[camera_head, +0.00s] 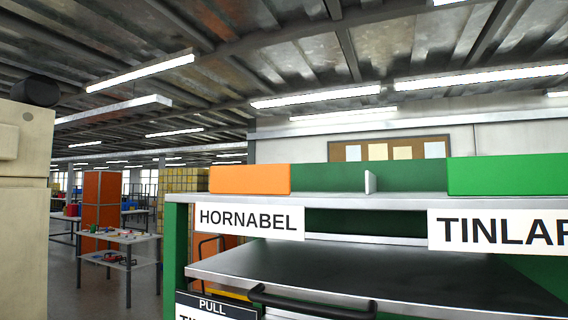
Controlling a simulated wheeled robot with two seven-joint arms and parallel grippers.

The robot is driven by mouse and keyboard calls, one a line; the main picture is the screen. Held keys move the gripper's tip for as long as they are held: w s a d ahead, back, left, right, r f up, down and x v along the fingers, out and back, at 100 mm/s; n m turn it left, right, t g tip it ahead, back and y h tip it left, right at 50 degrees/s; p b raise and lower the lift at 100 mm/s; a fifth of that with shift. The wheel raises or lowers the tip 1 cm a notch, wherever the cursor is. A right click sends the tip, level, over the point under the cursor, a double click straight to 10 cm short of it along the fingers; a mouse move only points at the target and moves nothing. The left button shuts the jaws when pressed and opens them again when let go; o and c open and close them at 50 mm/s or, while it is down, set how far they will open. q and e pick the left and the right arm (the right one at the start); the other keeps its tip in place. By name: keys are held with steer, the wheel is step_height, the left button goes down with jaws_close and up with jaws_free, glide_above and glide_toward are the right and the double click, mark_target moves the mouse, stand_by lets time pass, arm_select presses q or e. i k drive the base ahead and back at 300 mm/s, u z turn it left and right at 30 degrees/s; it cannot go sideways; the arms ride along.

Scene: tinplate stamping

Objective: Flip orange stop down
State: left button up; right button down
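An orange block-shaped piece (250,179) stands upright along the top front edge of a green and grey rack (176,240), above the HORNABEL label (249,220). It is the only orange part on the rack, and I cannot tell for sure that it is the stop. A green piece (507,175) of like shape stands on the same edge at the right, above a second label (497,230) cut off by the picture edge. Neither of my grippers is in view.
A grey shelf (380,275) with a black handle (312,303) lies below the labels. A small pale upright plate (370,182) stands between the orange and green pieces. A beige cabinet-like body (22,210) fills the left edge. Tables with small items (118,237) stand behind.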

mark_target(272, 179)
steer(key=z, duration=0.3)
steer(key=k, duration=0.95)
steer(key=u, duration=0.55)
